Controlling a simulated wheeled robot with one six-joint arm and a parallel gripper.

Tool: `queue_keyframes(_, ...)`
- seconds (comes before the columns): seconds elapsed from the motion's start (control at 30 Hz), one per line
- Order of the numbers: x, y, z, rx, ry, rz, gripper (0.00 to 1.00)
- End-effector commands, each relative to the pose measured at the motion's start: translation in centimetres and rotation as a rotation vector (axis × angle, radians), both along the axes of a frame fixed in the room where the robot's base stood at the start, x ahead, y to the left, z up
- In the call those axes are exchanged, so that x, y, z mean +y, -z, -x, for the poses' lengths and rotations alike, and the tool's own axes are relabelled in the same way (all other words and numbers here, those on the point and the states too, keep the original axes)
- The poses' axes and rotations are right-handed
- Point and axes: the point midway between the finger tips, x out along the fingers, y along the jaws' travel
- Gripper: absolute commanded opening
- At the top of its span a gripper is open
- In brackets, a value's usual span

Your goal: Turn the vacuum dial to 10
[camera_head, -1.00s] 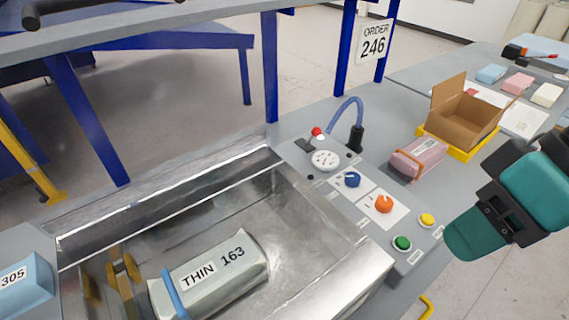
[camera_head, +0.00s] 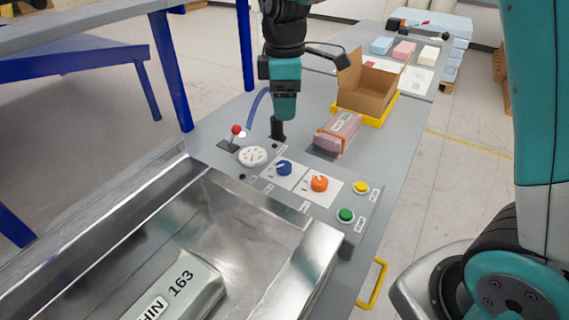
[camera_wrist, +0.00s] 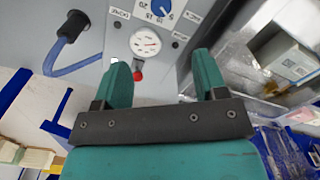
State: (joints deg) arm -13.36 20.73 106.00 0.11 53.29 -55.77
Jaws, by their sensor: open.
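My gripper (camera_head: 285,117) points down above the panel's back part, apart from the dial. In the wrist view my gripper (camera_wrist: 162,64) has its two teal fingers spread with nothing between them; the round gauge (camera_wrist: 145,42) shows beyond them.
A red-tipped lever (camera_head: 236,130) and a black hose fitting (camera_head: 277,128) stand near the gauge. Yellow (camera_head: 361,188) and green (camera_head: 346,215) buttons are at the panel's front. A pink package (camera_head: 339,134) and an open carton (camera_head: 367,88) lie behind. The metal chamber (camera_head: 320,250) is at left.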

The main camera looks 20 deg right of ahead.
Motion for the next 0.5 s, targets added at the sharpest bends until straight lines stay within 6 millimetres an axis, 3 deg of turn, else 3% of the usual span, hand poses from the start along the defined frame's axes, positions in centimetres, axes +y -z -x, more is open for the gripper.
queue_keyframes(0.17, 0.0, 3.0, 0.1, 0.007, -0.001, 0.002, 0.66)
queue_keyframes(0.5, 0.0, 10.7, 0.3, 0.008, 0.0, 0.0, 0.66)
